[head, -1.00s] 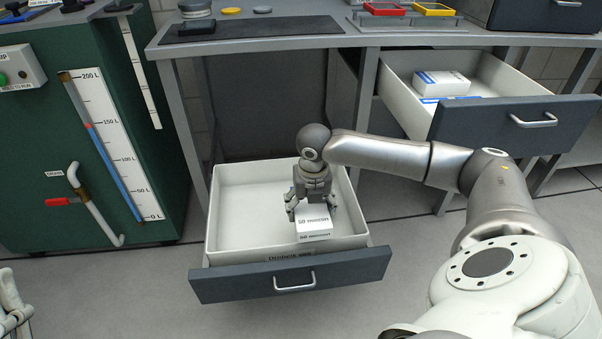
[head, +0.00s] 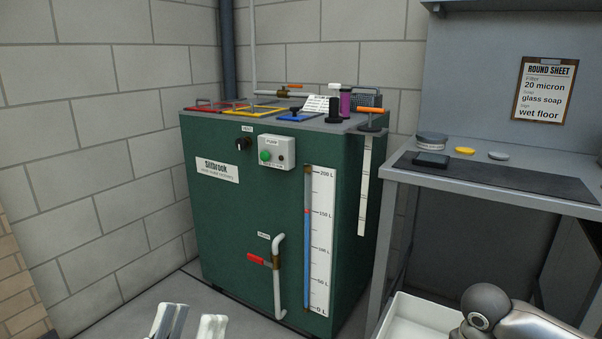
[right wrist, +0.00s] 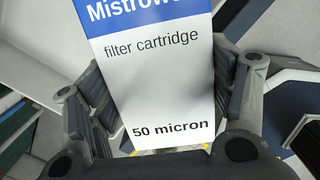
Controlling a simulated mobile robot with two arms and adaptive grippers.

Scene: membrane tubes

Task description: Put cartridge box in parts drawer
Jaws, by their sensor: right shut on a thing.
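The cartridge box (right wrist: 160,75) is white with a blue band, and its face reads "filter cartridge" and "50 micron" in the right wrist view. My right gripper (right wrist: 155,100) is shut on it, with a finger along each side. In the head view only my right arm's wrist shows at the bottom right; its gripper and the box are out of frame. The pale open drawer (head: 400,318) shows only a corner there, beside that wrist. Its label is out of view. My left gripper (head: 188,326) shows at the bottom edge, its fingers apart and nothing between them.
A green tank cabinet (head: 240,220) with a level gauge (head: 319,240) and a red-handled drain pipe (head: 278,275) stands in the middle. A grey bench (head: 490,185) is at the right. A round sheet (head: 545,90) hangs on the wall above it.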

